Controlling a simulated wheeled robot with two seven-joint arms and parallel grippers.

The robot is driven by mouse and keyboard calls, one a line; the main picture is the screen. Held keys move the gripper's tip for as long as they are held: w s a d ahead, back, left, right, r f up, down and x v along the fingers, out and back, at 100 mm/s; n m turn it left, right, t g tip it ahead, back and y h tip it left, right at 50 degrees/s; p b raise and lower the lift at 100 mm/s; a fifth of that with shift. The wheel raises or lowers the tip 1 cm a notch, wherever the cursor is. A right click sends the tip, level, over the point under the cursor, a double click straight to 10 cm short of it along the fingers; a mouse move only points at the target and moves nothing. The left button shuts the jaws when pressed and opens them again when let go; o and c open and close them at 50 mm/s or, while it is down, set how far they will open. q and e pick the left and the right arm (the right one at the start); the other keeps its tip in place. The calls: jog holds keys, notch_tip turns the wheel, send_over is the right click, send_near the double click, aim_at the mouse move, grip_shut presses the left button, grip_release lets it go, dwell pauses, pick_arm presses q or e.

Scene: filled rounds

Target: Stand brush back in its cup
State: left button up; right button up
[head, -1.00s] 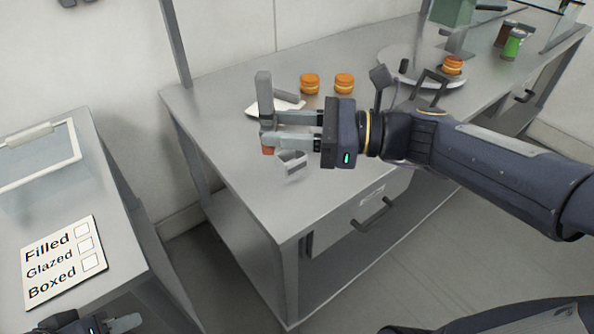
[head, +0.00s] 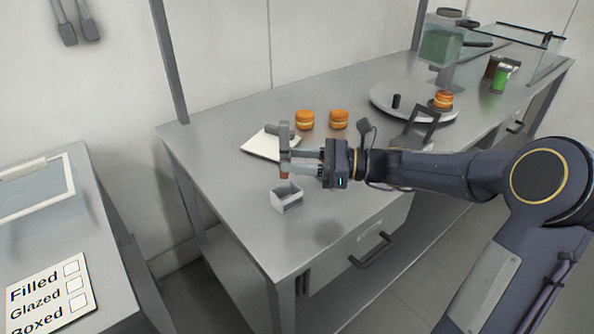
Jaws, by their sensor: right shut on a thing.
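My right gripper (head: 286,167) is shut on the brush (head: 284,140), which stands roughly upright between the fingers. Its grey handle rises above the fingers and a small reddish part shows just below them. The small square grey cup (head: 289,203) stands on the steel table near its left front part, just below the brush in the picture. The brush's lower end is close to the cup's back rim. I cannot tell whether it is over the cup or behind it. My left gripper is out of view.
A white board (head: 260,147) with a grey object lies behind the gripper. Two orange filled rounds (head: 305,120) (head: 339,119) stand beyond it. A round tray (head: 378,98) holds another round (head: 442,100). A checklist card (head: 45,300) lies on the left table. Table around the cup is clear.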

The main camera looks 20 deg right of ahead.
notch_tip(320, 180, down, 3)
jog(key=shift+f+b, duration=0.35)
jog(key=shift+f, duration=0.2)
jog(key=o, duration=1)
